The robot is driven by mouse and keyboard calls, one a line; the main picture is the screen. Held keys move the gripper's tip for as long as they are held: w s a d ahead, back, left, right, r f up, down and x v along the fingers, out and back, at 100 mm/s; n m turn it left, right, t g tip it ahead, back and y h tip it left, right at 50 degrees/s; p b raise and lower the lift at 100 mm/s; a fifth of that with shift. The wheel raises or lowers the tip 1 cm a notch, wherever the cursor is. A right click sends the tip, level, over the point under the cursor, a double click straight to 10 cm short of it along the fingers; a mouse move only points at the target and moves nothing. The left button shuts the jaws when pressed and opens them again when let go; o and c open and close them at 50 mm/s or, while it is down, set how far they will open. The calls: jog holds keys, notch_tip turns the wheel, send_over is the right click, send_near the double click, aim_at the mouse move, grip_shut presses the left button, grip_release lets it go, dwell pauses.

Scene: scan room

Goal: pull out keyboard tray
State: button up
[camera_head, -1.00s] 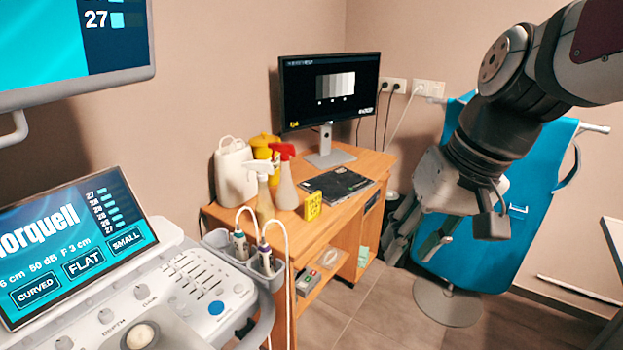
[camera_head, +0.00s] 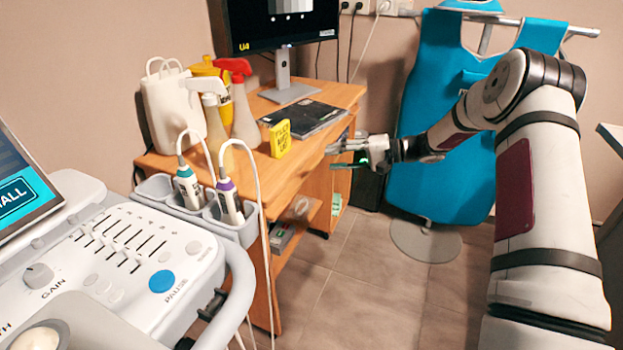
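The wooden desk (camera_head: 335,92) stands at the middle, with a dark flat item lying on its top. I cannot make out a keyboard tray for certain; the desk's front below the top is partly hidden by my gripper. My gripper (camera_head: 333,155) is at the desk's right front edge, pointing left, just in front of the space under the desktop. Its fingers are small in view, and I cannot tell how far apart they are or whether they touch the desk.
The ultrasound console (camera_head: 130,250) fills the lower left. Floor (camera_head: 350,270) is clear in front.

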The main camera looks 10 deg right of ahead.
aim_at(314, 169)
jog(key=w+d+f+m+t+b, duration=0.1)
jog(key=w+d+f+t+b, duration=0.1)
jog(key=d+f, duration=0.3)
jog(key=w+d+f+m+t+b, duration=0.1)
jog(key=w+d+f+m+t, duration=0.15)
jog(key=f, duration=0.35)
jog(key=shift+n+y, duration=0.3)
jog(key=shift+n, duration=0.05)
jog(key=b+x, duration=0.3)
jog(key=x, duration=1.1)
jog(key=shift+f, duration=0.1)
grip_shut()
